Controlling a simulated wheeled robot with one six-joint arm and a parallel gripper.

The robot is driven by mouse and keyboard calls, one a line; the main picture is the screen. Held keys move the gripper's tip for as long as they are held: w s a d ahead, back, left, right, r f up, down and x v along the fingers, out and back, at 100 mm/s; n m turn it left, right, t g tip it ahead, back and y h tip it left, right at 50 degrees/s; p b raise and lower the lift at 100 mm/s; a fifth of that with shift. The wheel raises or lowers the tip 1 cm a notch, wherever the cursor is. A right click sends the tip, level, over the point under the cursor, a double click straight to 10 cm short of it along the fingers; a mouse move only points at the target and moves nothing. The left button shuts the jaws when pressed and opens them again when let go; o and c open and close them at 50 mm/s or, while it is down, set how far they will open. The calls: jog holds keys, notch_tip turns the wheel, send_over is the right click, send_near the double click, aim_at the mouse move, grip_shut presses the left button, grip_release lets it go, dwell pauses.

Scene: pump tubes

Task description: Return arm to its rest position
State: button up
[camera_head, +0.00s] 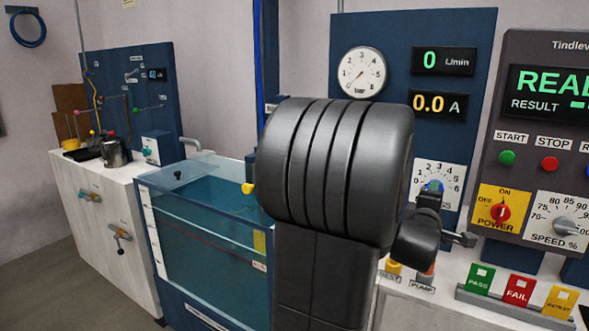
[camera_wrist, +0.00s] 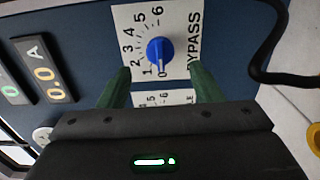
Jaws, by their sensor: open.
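My gripper (camera_wrist: 160,76) is open and empty in the wrist view. Its two green fingertips point toward the blue bypass knob (camera_wrist: 160,51) on a white 0-to-6 dial plate and stand apart from each other, with the knob ahead between their lines. I cannot tell how far off the knob is. The knob's marker sits near 0. In the head view the blue knob (camera_head: 435,186) shows just above the end of my arm. My black arm fills the middle of that view and hides part of the panel and bench.
A glass water tank (camera_head: 205,235) stands left of my arm. A white bench (camera_head: 110,190) with valves is further left. The tester panel (camera_head: 545,130) is at right, with PASS, FAIL and RETEST blocks (camera_head: 518,290) below. A black cable (camera_wrist: 268,60) runs right of the knob.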

jog(key=v, duration=0.6)
jog(key=x, duration=1.3)
jog(key=shift+w+d+p, duration=0.15)
jog(key=shift+p, duration=0.15)
jog(key=shift+w+d, duration=0.2)
jog(key=shift+w, duration=0.15)
jog(key=shift+s+a+m+p, duration=0.15)
jog(key=shift+m+p, duration=0.2)
jog(key=shift+m, duration=0.55)
jog(key=m+p, duration=0.1)
jog(key=m, duration=0.3)
jog(key=shift+p, duration=0.4)
jog(key=m+p, duration=0.5)
jog(key=m, duration=0.1)
jog(key=v, duration=0.6)
jog(key=shift+a+b, duration=0.15)
jog(key=shift+b, duration=0.25)
jog(key=shift+s+f, duration=0.15)
jog(key=shift+f, duration=0.05)
